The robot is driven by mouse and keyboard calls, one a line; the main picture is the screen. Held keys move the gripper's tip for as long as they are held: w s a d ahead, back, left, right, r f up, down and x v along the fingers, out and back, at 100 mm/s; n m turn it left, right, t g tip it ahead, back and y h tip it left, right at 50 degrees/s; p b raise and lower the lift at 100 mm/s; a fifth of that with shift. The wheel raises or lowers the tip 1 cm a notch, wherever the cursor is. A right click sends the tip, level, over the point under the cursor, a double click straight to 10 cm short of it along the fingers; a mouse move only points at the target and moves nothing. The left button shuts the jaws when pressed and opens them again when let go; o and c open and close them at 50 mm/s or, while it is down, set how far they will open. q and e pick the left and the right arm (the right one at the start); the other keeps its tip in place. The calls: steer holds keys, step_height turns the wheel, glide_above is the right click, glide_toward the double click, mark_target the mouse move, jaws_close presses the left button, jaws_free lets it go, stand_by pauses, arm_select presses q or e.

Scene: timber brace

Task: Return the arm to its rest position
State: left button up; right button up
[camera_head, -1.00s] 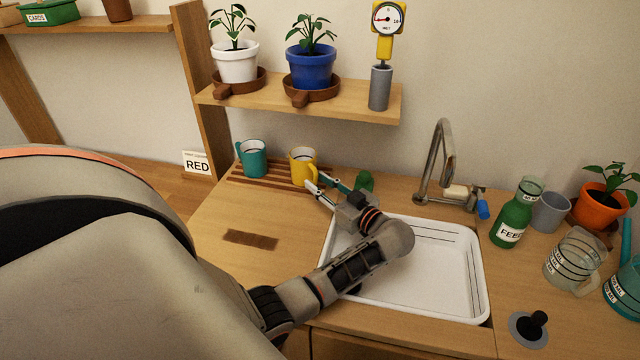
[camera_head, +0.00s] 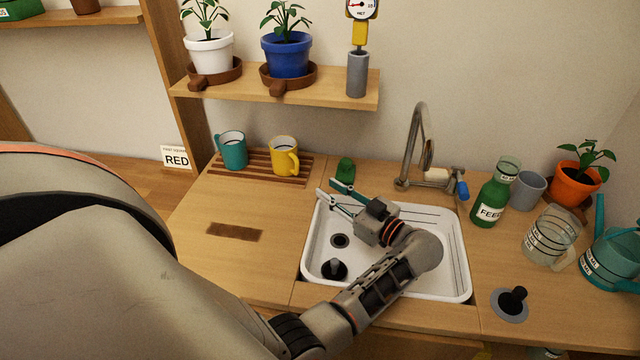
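My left gripper (camera_head: 338,193) is over the back left corner of the white sink (camera_head: 461,262), fingers spread and nothing between them. My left arm comes in from the lower left and crosses over the sink. A yellow mug (camera_head: 284,157) and a teal mug (camera_head: 232,151) stand on a slatted wooden rack (camera_head: 259,166), apart from the gripper. A small green object (camera_head: 345,170) stands behind the fingertips. My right gripper is not in view.
A faucet (camera_head: 414,150) rises behind the sink. A green FEED bottle (camera_head: 493,195), glass jug (camera_head: 551,236), grey cup (camera_head: 527,190) and teal watering can (camera_head: 611,257) crowd the right. A shelf (camera_head: 328,93) holds potted plants. The left counter is mostly clear.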

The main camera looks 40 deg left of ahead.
arm_select(q)
steer(key=shift+d, duration=0.4)
